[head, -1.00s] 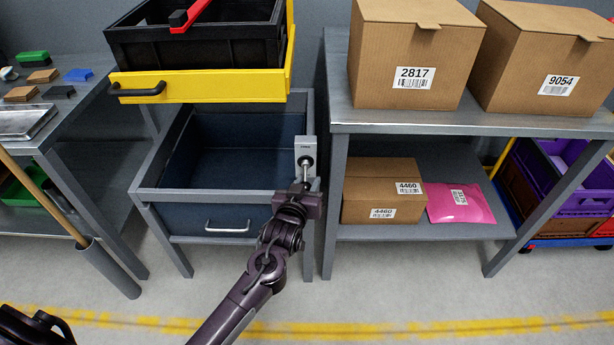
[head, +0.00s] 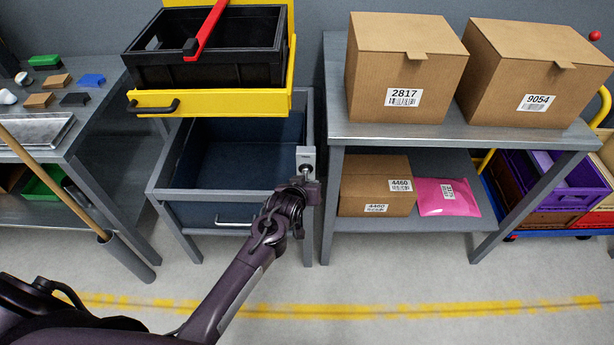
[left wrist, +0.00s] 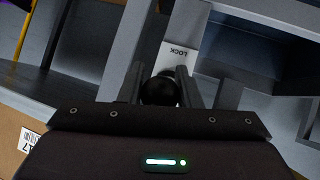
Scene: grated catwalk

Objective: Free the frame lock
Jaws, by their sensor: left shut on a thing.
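The frame lock (head: 306,155) is a light grey plate on the right front post of the blue-grey drawer frame. In the left wrist view the lock plate (left wrist: 178,57) reads LOCK, upside down. My left gripper (head: 307,181) is at the lock, just below and in front of the plate. In the left wrist view its fingers are shut on a round black knob (left wrist: 160,91) in front of the plate. The knob's stem is mostly hidden there. My right gripper is not in view.
The grey drawer (head: 228,213) with a handle is left of the lock. A yellow tray (head: 215,103) holding a black crate (head: 205,68) is above it. A shelf table (head: 450,133) with cardboard boxes stands close on the right. Open floor lies in front.

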